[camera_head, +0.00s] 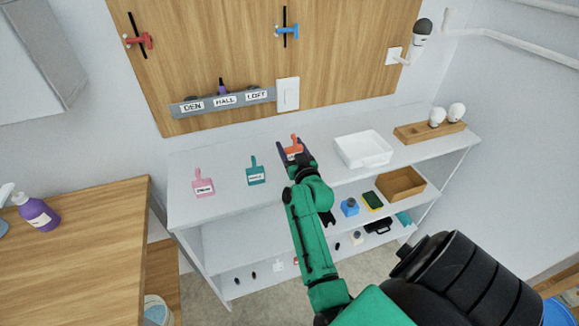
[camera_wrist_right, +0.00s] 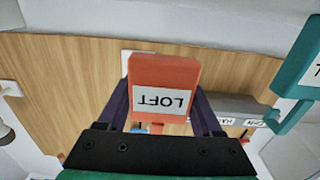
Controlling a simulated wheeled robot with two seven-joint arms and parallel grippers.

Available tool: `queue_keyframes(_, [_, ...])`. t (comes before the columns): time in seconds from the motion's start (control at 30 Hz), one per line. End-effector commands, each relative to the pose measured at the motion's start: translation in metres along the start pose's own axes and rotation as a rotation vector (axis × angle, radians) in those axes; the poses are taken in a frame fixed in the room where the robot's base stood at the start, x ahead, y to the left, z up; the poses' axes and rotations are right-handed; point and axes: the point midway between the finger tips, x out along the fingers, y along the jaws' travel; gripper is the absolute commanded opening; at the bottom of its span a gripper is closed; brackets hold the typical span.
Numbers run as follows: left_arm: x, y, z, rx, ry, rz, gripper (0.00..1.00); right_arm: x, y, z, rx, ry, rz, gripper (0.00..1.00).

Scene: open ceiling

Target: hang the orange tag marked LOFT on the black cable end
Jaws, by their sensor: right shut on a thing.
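The orange tag (camera_head: 294,148) stands over the white shelf top in the head view. In the right wrist view the orange tag (camera_wrist_right: 163,82) fills the middle, with its white LOFT label upside down. My right gripper (camera_head: 293,155) is shut on it, with a dark finger on each side. The grey strip (camera_head: 208,106) on the wooden wall board carries labels DEN, HALL and LOFT. A purple piece stands up above HALL. Small dark bits show above DEN and LOFT, too small to tell which is the black cable end. My left gripper is out of view.
A pink tag (camera_head: 203,184) and a teal tag (camera_head: 255,172) lie left of my gripper on the shelf top. A white tray (camera_head: 363,149) stands to its right, then a wooden holder (camera_head: 429,131) with bulbs. A white switch (camera_head: 288,94) is beside the strip.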

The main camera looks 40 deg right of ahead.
Motion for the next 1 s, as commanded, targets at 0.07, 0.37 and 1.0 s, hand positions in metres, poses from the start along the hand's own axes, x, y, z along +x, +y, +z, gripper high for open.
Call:
queue_keyframes(0.07, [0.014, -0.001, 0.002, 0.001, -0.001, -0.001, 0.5, -0.003, 0.0, 0.015, 0.0, 0.002, 0.002, 0.12])
queue_keyframes(0.37, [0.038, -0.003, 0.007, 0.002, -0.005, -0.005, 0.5, -0.011, -0.001, 0.043, -0.001, 0.002, 0.006, 0.12])
queue_keyframes(1.0, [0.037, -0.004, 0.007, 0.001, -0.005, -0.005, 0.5, -0.011, -0.001, 0.042, 0.0, 0.002, 0.005, 0.97])
